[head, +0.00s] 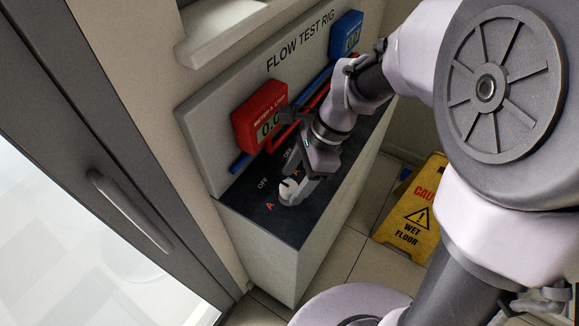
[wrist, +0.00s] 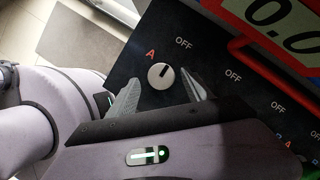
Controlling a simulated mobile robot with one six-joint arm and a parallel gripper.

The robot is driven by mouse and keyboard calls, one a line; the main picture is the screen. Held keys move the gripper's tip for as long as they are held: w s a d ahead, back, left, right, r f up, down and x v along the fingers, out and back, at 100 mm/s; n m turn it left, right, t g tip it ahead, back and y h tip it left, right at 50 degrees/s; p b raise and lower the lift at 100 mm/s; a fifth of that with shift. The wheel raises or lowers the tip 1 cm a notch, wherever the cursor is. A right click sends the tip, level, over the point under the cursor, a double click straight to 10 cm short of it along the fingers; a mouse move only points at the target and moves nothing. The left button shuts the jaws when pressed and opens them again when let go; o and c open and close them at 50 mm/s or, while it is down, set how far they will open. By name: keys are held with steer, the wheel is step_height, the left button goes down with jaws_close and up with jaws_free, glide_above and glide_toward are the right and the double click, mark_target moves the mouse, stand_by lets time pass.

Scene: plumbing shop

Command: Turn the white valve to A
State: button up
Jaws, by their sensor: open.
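The white valve (wrist: 161,76) is a round knob with a dark pointer line on the black panel top of the flow test rig. In the wrist view its line points roughly upward, between the red letter A (wrist: 150,53) at upper left and the word OFF (wrist: 183,43) at upper right. My gripper (wrist: 162,84) is open, with one grey finger on each side of the knob. Whether the fingers touch it I cannot tell. In the head view the valve (head: 287,193) is at the near end of the panel, partly covered by my gripper (head: 300,187).
A red meter (head: 261,118) stands behind the panel, with a blue meter (head: 346,34) farther along. Red and blue pipes run by the back board. A yellow wet-floor sign (head: 412,212) stands right of the rig. A door with a handle (head: 130,212) is at left.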

steer(key=shift+x, duration=0.85)
steer(key=shift+w, duration=0.1)
jaws_close()
